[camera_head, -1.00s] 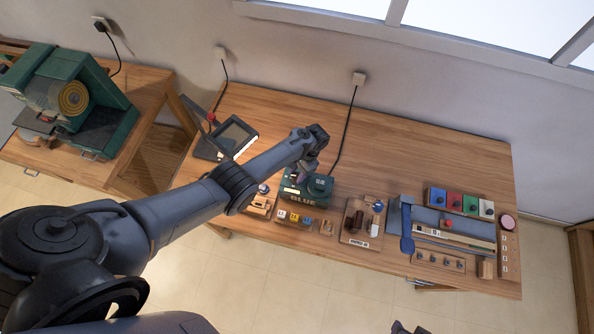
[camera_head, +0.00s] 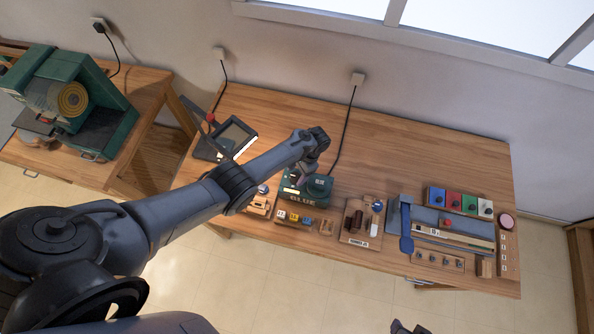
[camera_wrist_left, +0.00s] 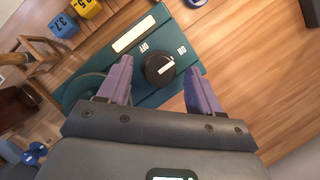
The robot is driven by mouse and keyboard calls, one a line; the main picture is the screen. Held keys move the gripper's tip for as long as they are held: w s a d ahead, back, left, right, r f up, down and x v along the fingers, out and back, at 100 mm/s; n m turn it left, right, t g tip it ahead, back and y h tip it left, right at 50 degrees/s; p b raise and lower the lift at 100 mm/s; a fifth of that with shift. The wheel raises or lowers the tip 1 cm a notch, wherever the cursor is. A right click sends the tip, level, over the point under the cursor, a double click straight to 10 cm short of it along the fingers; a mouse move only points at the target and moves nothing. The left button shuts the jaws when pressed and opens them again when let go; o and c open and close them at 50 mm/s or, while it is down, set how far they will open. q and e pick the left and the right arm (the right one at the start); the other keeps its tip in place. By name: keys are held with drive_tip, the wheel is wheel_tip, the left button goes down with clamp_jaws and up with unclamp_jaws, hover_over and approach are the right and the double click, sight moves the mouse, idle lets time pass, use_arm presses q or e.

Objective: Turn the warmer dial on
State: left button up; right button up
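The glue warmer is a dark green box (camera_head: 294,191) lettered "GLUE" on the workbench, below my left gripper (camera_head: 308,170) in the head view. In the left wrist view, its green top (camera_wrist_left: 109,66) carries OFF and ON labels. The black round dial (camera_wrist_left: 155,76) has a white pointer mark slanting up and right, roughly toward the ON side. The two purple fingers of my left gripper (camera_wrist_left: 160,66) are apart, one on each side of the dial, with gaps visible. Whether the fingertips reach down to dial height is unclear. A small dark part of my right arm (camera_head: 407,327) shows at the bottom edge.
Numbered blocks (camera_head: 294,218) stand just in front of the warmer. A framed screen-like stand (camera_head: 235,138) is to its left. A wooden board with parts (camera_head: 362,222) and coloured bins (camera_head: 470,201) lie to the right. The back of the bench is clear.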

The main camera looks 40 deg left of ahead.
use_arm(q)
drive_tip(key=shift+w+d+r, duration=0.1)
drive_tip(key=shift+r, duration=0.35)
drive_tip(key=p+v, duration=0.1)
drive_tip(key=v, duration=0.9)
drive_tip(key=shift+f, duration=0.1)
